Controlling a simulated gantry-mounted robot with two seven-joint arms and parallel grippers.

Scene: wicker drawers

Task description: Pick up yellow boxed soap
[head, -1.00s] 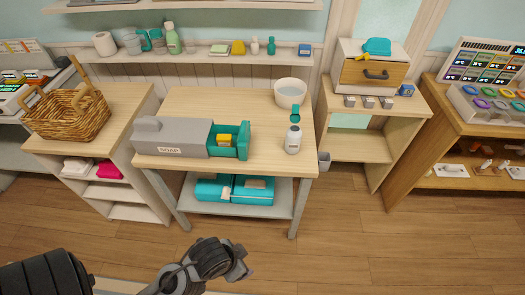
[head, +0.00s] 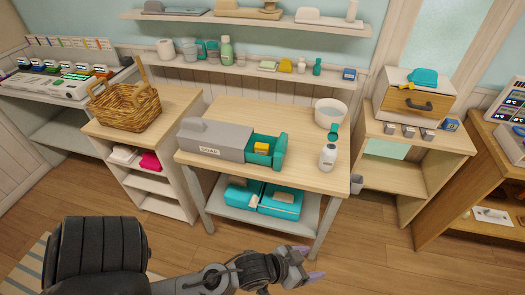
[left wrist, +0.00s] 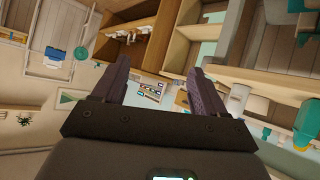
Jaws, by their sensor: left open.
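The yellow boxed soap (head: 262,147) lies in the open teal drawer (head: 279,154) of the grey soap box (head: 216,140), which sits on the wooden table (head: 290,113). My left gripper (head: 312,264) is low in front of the table, below the tabletop and well apart from the soap. In the left wrist view its two fingers (left wrist: 155,85) are spread with nothing between them. My right gripper is in neither view.
A white bottle with teal cap (head: 328,157) and a white bowl (head: 331,113) stand right of the drawer. Teal boxes (head: 279,201) fill the lower shelf. A wicker basket (head: 125,106) is on the left cabinet. Floor in front of the table is clear.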

